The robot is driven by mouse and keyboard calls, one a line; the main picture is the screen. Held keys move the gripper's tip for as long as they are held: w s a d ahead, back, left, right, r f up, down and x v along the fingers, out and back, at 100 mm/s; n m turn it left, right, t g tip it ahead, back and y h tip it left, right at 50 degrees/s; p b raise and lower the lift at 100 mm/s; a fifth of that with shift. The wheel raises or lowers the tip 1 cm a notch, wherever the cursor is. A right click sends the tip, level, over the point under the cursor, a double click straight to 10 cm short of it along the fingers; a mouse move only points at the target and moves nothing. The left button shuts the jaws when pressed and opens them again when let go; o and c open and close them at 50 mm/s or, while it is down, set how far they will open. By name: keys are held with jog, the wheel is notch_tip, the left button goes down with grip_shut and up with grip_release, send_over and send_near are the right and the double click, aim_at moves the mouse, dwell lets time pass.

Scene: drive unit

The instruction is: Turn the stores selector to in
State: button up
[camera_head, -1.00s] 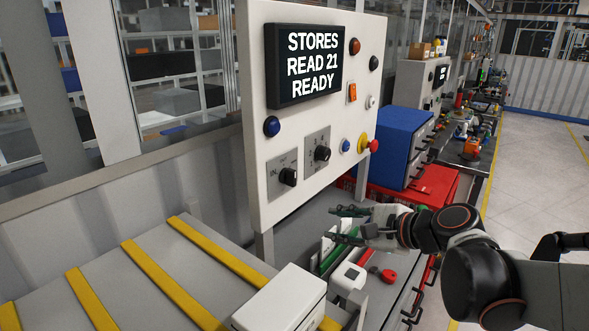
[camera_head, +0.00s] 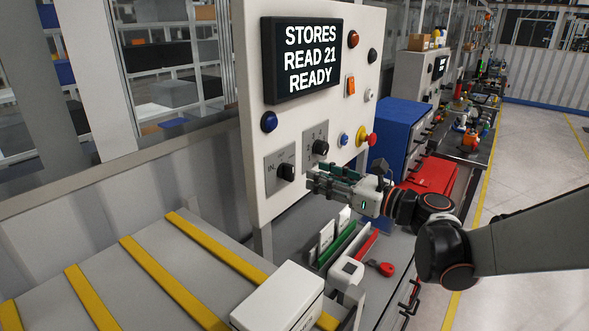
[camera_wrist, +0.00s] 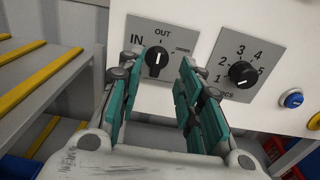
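The stores selector is a black knob (camera_head: 286,172) on a grey plate at the lower left of the white panel (camera_head: 215,200). My gripper (camera_head: 314,183) is in front of the panel, to the right of the selector in the head view. In the wrist view its green-padded fingers (camera_wrist: 157,76) are open and empty, with the knob showing between their tips. I see no contact with the knob.
A numbered dial (camera_wrist: 242,74) sits right of the selector, close to the right finger in the wrist view. A blue button (camera_wrist: 291,100) is farther right. The display (camera_head: 303,60) reads STORES READ 21 READY. A white box (camera_head: 280,298) and yellow-striped surface (camera_head: 150,275) lie below.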

aim_at(293, 167)
jog(key=b+x, duration=0.1)
jog(key=x, duration=0.7)
jog(key=shift+w+a, duration=0.15)
jog(key=shift+a, duration=0.05)
grip_shut()
